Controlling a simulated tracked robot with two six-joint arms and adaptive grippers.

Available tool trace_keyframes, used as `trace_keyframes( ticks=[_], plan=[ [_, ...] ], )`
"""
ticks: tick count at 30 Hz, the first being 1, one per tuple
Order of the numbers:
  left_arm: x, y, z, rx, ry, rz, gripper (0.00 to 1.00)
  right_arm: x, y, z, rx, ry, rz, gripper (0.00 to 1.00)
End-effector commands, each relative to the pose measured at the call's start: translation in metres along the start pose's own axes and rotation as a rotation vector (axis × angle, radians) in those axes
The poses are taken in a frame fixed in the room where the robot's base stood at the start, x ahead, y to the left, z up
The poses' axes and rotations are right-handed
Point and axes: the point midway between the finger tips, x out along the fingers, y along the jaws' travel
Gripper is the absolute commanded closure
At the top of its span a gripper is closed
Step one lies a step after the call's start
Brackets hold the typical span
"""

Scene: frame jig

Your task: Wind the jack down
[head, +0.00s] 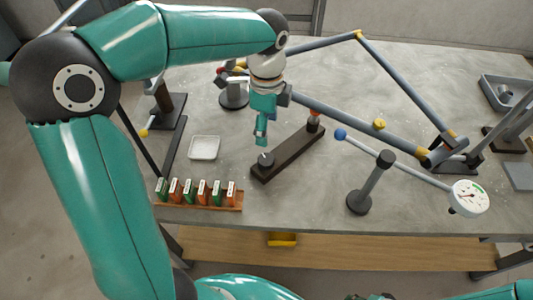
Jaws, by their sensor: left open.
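A dark bar-shaped base (290,152) lies slantwise on the grey bench; it looks like the jack. It has a round dark knob (266,159) at its near left end and a short orange-banded post (313,121) at its far right end, close under a grey-blue frame tube (345,122). My left gripper (262,140) points down just above and beside the knob. It is open and empty. Whether a finger touches the knob cannot be told. My right gripper is out of view; only a bit of teal arm shows at the lower right.
A dial gauge (469,197) on a rod with a blue ball (340,134) rests at a dark post (372,185) to the right. A rack of green and orange tags (197,193) and a white tray (205,148) stand left. The bench (300,215) is clear near the front.

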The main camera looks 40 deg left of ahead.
Motion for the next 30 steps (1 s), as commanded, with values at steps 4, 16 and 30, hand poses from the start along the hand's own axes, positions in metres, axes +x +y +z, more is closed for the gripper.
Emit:
trace_keyframes(
  ticks=[4,16,30],
  plan=[
    [0.035,0.002,0.001,-0.002,-0.001,0.007,0.28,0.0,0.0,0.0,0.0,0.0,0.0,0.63],
    [0.107,0.001,0.001,-0.002,-0.001,0.004,0.28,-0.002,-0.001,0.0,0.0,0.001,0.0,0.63],
    [0.121,0.001,0.001,-0.002,0.001,0.001,0.28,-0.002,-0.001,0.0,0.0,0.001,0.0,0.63]
  ],
)
